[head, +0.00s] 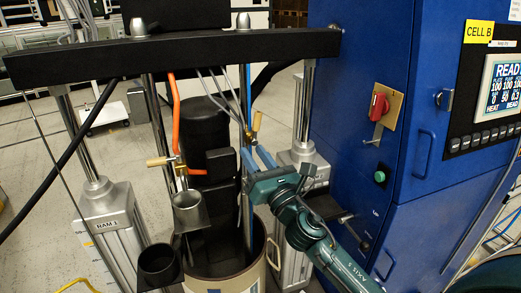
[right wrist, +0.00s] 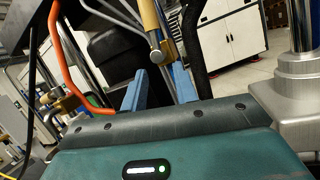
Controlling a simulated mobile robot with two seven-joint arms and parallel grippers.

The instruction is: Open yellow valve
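A valve with a yellow handle (head: 256,122) sits on the upright tube at the right of the black pump. In the right wrist view the yellow handle (right wrist: 150,20) stands nearly upright, above a round metal end. My right gripper (head: 257,155) is just below this valve, with its blue fingers pointing up at it. In the right wrist view the fingers (right wrist: 158,88) are apart with nothing between them, and the valve is beyond their tips. A second valve with a yellow-brown handle (head: 158,161) sits on the orange hose (head: 175,112). My left gripper is not in view.
A black crossbar (head: 90,60) spans above, carried by metal ram posts. A drum (head: 235,282) stands below the pump. A grey cup (head: 190,212) and a black cup (head: 160,262) are at its left. The blue cabinet (head: 360,50) with a red switch (head: 379,104) is close at right.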

